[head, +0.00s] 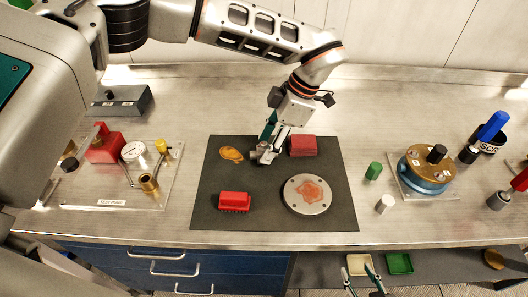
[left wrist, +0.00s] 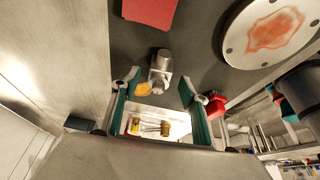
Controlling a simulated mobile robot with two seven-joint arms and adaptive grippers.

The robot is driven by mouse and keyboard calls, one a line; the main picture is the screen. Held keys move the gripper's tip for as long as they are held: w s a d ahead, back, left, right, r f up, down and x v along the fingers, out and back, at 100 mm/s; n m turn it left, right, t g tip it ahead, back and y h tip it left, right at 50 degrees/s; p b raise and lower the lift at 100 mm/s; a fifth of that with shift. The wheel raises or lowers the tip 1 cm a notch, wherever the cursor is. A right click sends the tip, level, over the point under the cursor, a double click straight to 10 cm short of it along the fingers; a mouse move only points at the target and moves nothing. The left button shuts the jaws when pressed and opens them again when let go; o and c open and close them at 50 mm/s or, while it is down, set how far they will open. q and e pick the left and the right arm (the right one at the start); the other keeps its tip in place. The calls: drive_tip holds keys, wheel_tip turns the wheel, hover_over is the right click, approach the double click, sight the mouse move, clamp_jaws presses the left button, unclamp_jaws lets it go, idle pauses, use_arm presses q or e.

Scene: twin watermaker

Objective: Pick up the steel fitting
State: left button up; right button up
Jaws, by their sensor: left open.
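The steel fitting (left wrist: 160,68) is a small grey metal piece on the dark mat (head: 338,184). In the left wrist view it lies ahead of and between my left gripper's spread fingers (left wrist: 156,92). In the head view my left gripper (head: 268,148) reaches down over the mat at the fitting, which it partly hides. The left gripper is open; I cannot tell whether its fingers touch the fitting. My right gripper (head: 362,279) shows at the bottom edge of the head view, its two fingers apart.
On the mat are a red block (head: 302,146), a red brush (head: 234,201), an orange-brown patch (head: 231,154) and a round stained plate (head: 306,209). The test pump (head: 125,180) stands left. A green cylinder (head: 374,171), a pale cylinder (head: 384,204) and a brass-topped housing (head: 428,165) stand right.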

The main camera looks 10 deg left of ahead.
use_arm(q)
drive_tip(key=shift+x, duration=1.3)
clamp_jaws()
drive_tip(key=shift+r, duration=0.15)
